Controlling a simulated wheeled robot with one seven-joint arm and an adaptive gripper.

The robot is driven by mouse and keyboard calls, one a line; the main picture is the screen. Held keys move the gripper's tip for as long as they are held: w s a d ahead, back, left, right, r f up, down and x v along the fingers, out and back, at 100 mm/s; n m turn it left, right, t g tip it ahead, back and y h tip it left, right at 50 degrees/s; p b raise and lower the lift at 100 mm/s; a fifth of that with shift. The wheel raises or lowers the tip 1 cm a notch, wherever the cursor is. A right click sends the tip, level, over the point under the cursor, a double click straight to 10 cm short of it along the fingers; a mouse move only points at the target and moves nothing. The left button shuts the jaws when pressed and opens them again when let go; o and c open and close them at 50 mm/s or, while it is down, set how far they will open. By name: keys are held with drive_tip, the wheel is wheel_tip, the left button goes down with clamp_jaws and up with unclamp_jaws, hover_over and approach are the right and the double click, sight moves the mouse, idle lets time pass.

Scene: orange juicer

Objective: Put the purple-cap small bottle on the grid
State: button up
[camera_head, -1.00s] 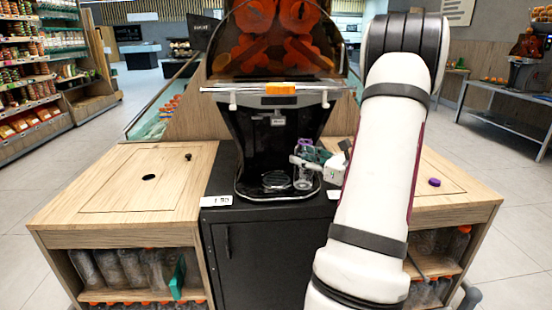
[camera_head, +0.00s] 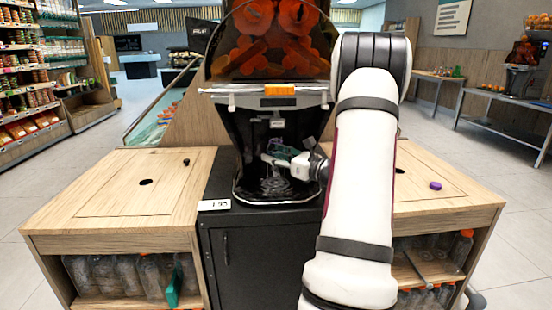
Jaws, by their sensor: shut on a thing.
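My gripper (camera_head: 285,159) reaches in from the right under the juicer's spout and is shut on the small bottle (camera_head: 274,176). The bottle is clear and hard to make out against the black juicer. It appears upright, above or on the round grid (camera_head: 288,190) at the juicer's base. I cannot tell whether its bottom touches the grid. The fingers and the dark background largely hide its cap.
The orange juicer (camera_head: 276,90) stands on a black cabinet (camera_head: 260,255) between two wooden counters. A loose purple cap (camera_head: 435,185) lies on the right counter. The left counter (camera_head: 140,190) is mostly clear. The spout (camera_head: 277,124) hangs above the gripper.

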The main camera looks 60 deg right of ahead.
drive_tip(key=o, duration=1.1)
drive_tip(key=shift+f, duration=0.15)
drive_tip(key=shift+c, duration=0.2)
